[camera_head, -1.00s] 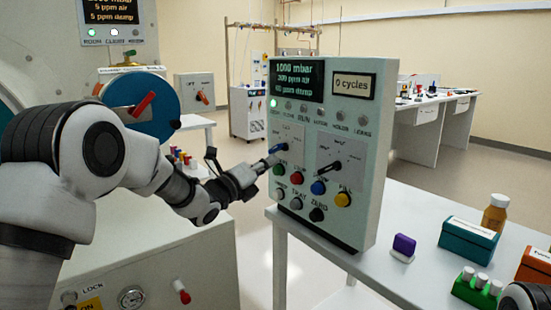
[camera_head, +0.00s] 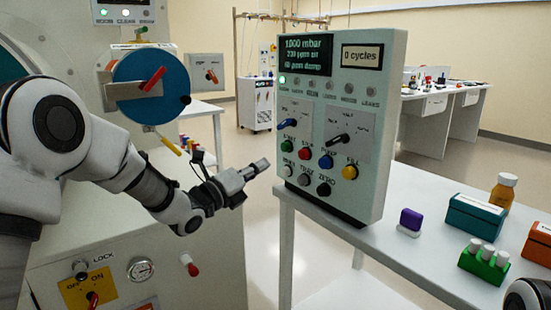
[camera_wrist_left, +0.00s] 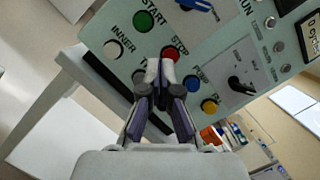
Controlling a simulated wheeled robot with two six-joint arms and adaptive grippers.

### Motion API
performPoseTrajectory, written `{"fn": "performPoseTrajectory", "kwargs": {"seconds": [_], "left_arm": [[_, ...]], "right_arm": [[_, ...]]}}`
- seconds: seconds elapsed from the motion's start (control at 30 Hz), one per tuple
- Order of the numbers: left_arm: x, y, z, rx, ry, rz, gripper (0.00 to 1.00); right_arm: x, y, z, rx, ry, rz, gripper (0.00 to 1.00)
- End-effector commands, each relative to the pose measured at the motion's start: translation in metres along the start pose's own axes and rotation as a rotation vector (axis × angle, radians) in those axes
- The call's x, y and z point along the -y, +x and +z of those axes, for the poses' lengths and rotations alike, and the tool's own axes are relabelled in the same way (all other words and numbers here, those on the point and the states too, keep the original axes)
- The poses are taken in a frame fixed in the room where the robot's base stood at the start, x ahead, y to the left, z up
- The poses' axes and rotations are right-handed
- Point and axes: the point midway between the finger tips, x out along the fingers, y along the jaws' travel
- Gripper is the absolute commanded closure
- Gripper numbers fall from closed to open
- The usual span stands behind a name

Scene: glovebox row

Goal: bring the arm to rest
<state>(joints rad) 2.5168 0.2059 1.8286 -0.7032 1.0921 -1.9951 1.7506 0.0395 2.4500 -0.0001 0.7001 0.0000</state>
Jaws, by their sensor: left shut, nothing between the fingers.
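My left gripper (camera_head: 257,167) is shut and empty. In the head view it is in front of and to the left of the control panel (camera_head: 378,195), at about the height of the lower buttons, with a gap between. My left arm comes in from the left edge, bent at the elbow. In the left wrist view the closed fingertips (camera_wrist_left: 160,70) point at the panel face, over the area of the red button (camera_wrist_left: 171,53). A small part of my right arm shows at the bottom right corner of the head view; its gripper is not visible.
A blue disc with a red handle (camera_head: 153,79) is behind my arm. Floor (camera_head: 262,225) shows below the gripper.

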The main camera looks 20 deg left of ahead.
Motion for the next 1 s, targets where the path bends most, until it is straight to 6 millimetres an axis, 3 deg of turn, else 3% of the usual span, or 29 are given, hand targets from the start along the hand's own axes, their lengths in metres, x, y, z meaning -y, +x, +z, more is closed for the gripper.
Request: {"fn": "performPoseTrajectory", "kwargs": {"seconds": [0.1,0.2,0.57,0.67,0.77,0.87,1.0], "left_arm": [[-0.001,-0.018,0.000,0.000,-0.001,0.000,1.00],[0.000,-0.025,0.001,0.000,0.001,-0.002,1.00],[-0.001,-0.025,0.000,-0.001,0.002,-0.001,1.00],[-0.008,-0.025,-0.006,-0.009,-0.005,0.010,1.00],[-0.035,-0.027,-0.031,-0.046,-0.026,0.051,1.00],[-0.077,-0.034,-0.080,-0.119,-0.064,0.122,1.00],[-0.139,-0.066,-0.161,-0.222,-0.156,0.272,1.00]], "right_arm": [[0.000,0.001,0.000,0.000,0.000,0.000,0.60],[0.000,0.001,0.000,0.001,0.001,0.000,0.60],[0.000,0.001,0.000,0.001,0.001,0.000,0.60],[0.000,0.001,0.000,0.001,0.001,0.000,0.60],[0.000,0.001,0.000,0.001,0.001,0.000,0.60],[0.000,0.001,0.000,0.001,0.001,0.000,0.60],[0.000,0.001,0.000,0.001,0.001,0.000,0.60]]}}
